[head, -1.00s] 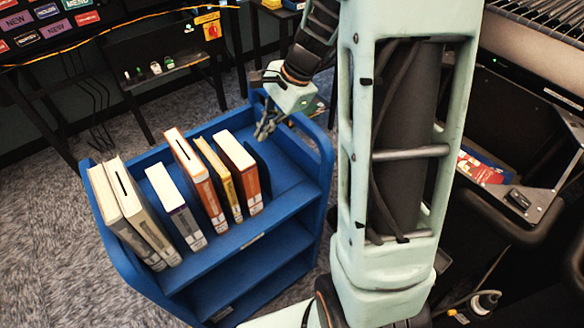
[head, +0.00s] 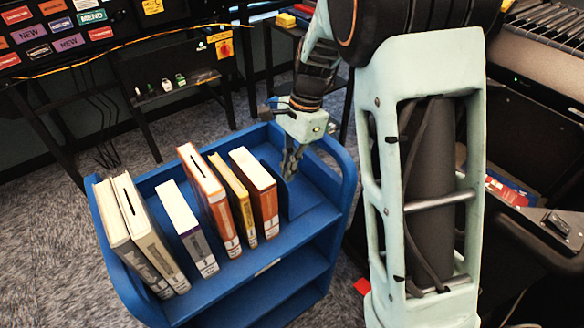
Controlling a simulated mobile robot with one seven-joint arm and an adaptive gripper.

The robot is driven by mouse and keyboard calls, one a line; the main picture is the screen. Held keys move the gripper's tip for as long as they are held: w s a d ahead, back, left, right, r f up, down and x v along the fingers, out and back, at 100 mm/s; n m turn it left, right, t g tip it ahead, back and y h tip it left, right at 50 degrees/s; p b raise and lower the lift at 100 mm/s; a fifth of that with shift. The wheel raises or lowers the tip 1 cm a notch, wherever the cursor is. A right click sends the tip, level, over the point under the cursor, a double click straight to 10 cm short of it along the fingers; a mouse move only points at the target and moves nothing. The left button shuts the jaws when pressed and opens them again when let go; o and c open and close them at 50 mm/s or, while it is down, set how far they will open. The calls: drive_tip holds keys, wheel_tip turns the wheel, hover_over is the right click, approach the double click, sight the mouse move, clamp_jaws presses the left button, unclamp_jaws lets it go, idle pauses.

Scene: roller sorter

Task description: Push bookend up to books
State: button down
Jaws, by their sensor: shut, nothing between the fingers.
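Several books stand on the top shelf of a blue cart (head: 262,268), with gaps between some of them. The rightmost is an orange and brown book (head: 254,185). The bookend (head: 281,195) is a dark upright plate just right of that book; in this view I cannot tell whether they touch. My gripper (head: 289,176) is shut and empty, pointing down at the right side of the bookend. Its fingertips are at or very close to the plate; contact is unclear.
The cart's raised right end wall (head: 343,175) stands to the right of my gripper, with bare shelf between. Two pale books (head: 140,235) lean at the left end. A dark table with small items (head: 168,82) stands behind.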

sight(276, 177)
drive_tip(key=x, duration=0.6)
drive_tip(key=shift+f+b, duration=0.15)
drive_tip(key=shift+b, duration=0.2)
drive_tip(key=s+a, duration=0.1)
drive_tip(key=s+a+p, duration=0.1)
drive_tip(key=a, duration=0.1)
drive_tip(key=shift+s+a, duration=0.1)
drive_tip(key=p+v, duration=0.8)
drive_tip(key=v, duration=0.2)
idle(0.3)
